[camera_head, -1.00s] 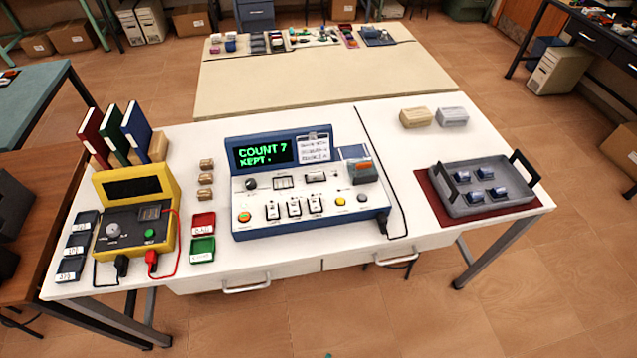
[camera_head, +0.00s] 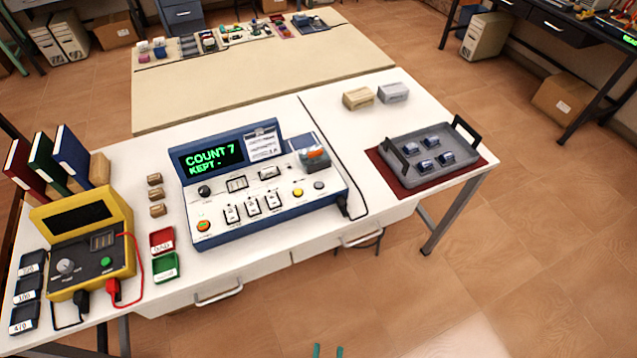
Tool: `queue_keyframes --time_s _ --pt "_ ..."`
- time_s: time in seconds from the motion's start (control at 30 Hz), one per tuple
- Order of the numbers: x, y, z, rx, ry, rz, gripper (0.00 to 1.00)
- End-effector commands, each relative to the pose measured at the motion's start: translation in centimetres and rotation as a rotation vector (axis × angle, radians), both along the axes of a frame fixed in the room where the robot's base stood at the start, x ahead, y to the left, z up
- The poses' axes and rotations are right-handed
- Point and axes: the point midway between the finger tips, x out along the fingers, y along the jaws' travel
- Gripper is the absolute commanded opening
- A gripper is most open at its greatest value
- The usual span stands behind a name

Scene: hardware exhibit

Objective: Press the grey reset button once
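The blue and white console (camera_head: 255,205) stands on the white table, its screen (camera_head: 212,158) reading "COUNT 7" and "KEPT -" in green. A small grey button (camera_head: 319,185) sits at the right of its front panel, beside a yellow button (camera_head: 298,192). A red-orange button (camera_head: 204,226) is at the panel's left end. No label is readable at the grey button. Two teal fingertips of my gripper (camera_head: 328,351) show at the bottom edge, apart with nothing visible between them, well in front of the table. The rest of my gripper is out of view.
A yellow meter (camera_head: 85,245) with cables stands left of the console. Red (camera_head: 162,241) and green (camera_head: 166,267) trays lie between them. A grey tray (camera_head: 405,152) with several blue parts sits at right. Floor before the table's right half is clear.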

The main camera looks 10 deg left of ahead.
Motion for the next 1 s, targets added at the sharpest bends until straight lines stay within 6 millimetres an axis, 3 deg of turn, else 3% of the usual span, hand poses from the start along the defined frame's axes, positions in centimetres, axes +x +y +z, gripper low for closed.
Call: queue_keyframes --time_s 0.03,0.1,1.0 --pt "0.0 0.0 0.0 0.0 0.0 0.0 0.16" --pt "0.0 0.0 0.0 0.0 0.0 0.0 0.0" --pt "0.0 0.0 0.0 0.0 0.0 0.0 0.0"
